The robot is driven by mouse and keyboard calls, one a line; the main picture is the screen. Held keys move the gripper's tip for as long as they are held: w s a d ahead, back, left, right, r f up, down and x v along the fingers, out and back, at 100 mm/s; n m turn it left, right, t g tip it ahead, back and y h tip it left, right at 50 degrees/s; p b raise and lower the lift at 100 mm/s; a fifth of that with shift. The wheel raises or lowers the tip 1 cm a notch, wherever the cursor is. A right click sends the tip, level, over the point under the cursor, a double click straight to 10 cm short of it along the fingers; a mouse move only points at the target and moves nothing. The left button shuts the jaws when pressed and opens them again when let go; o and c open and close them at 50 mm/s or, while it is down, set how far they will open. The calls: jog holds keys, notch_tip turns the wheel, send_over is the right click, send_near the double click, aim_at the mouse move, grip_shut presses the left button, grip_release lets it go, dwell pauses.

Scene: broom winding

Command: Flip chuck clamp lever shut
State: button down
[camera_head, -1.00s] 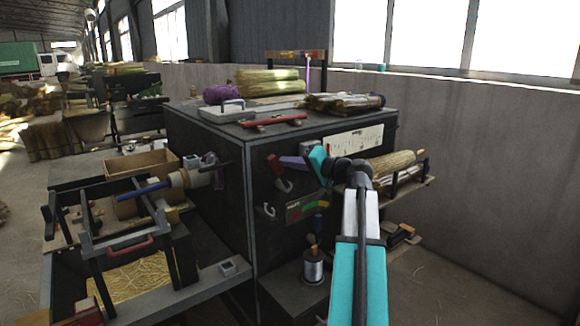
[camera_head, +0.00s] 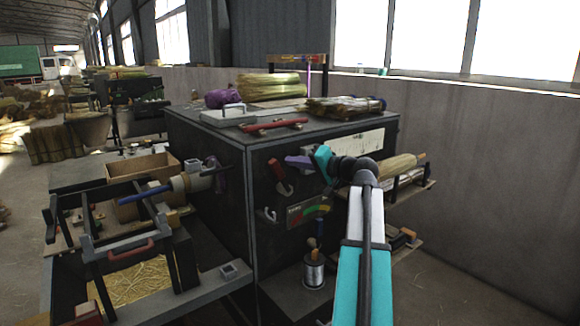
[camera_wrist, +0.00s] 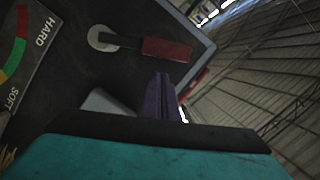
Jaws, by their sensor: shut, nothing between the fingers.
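A lever with a red handle (camera_head: 276,166) is on the dark front panel of the machine (camera_head: 205,150). In the wrist view the red handle (camera_wrist: 166,49) joins a dark arm to a round grey pivot (camera_wrist: 102,38). In the head view the handle points up and slightly left from its pivot. My gripper (camera_head: 292,161), with purple fingers, is shut and empty just right of the handle. In the wrist view the fingers (camera_wrist: 163,90) are below the red handle, with a gap in the picture. I cannot tell whether they touch the lever.
A hardness gauge (camera_head: 308,211) and a pale hook (camera_head: 267,214) are below the lever. A metal can (camera_head: 314,271) stands on a low ledge. Straw bundles (camera_head: 268,86) lie on top.

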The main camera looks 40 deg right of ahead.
jog(key=s+d+r, duration=0.2)
jog(key=s+d, duration=0.1)
jog(key=s, duration=0.7)
jog(key=shift+b, duration=0.3)
jog(key=shift+s, duration=0.15)
dwell(0.3)
